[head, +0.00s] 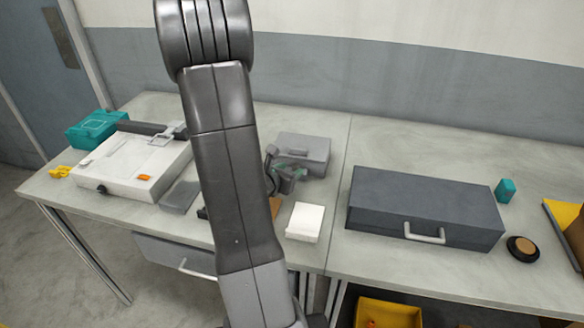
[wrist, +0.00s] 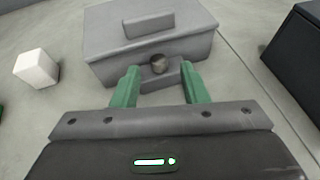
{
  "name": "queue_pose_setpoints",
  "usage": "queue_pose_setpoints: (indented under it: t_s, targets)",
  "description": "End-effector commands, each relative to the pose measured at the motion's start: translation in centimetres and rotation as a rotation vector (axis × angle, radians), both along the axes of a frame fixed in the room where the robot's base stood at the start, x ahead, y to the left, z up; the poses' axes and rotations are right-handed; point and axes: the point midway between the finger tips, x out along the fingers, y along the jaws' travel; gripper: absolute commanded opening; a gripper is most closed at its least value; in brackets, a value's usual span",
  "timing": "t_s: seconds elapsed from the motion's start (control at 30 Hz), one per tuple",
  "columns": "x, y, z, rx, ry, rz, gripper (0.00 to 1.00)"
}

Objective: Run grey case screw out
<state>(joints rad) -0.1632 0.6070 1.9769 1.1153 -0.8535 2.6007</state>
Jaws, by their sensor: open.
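The grey case (wrist: 112,38) is a small light-grey box with a raised block on its lid. It lies ahead of my gripper in the wrist view and also shows in the head view (head: 316,147), beside my arm. A round, dull metal screw (wrist: 160,64) sits on its front face, above a small grey ledge. My gripper (wrist: 160,70) is open, its two green fingers apart on either side of the screw. I cannot tell whether the fingers touch it. In the head view my gripper (head: 284,178) is just in front of the case, partly behind my arm.
A long dark case (head: 425,198) with a handle stands to the right. A white block (head: 305,222) is near the table's front edge. A white cube (wrist: 37,68) stands left of the grey case. A white machine (head: 130,165) and teal box (head: 92,129) are at left.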

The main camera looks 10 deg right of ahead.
Motion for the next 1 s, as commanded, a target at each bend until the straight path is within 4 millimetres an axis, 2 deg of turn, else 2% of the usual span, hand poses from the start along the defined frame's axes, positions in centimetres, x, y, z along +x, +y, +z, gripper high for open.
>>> queue_pose_setpoints:
  t_s: [0.2, 0.57, 0.77, 1.0]
  targets:
    - [1.4, -1.1, -0.7, 0.000, 0.000, 0.000, 0.40]
    - [1.6, -1.3, -0.8, 0.000, 0.000, 0.000, 0.40]
    - [1.6, -1.2, -0.8, 0.000, 0.000, 0.000, 0.01]
    - [1.6, -1.3, -0.9, 0.001, -0.001, 0.005, 0.00]
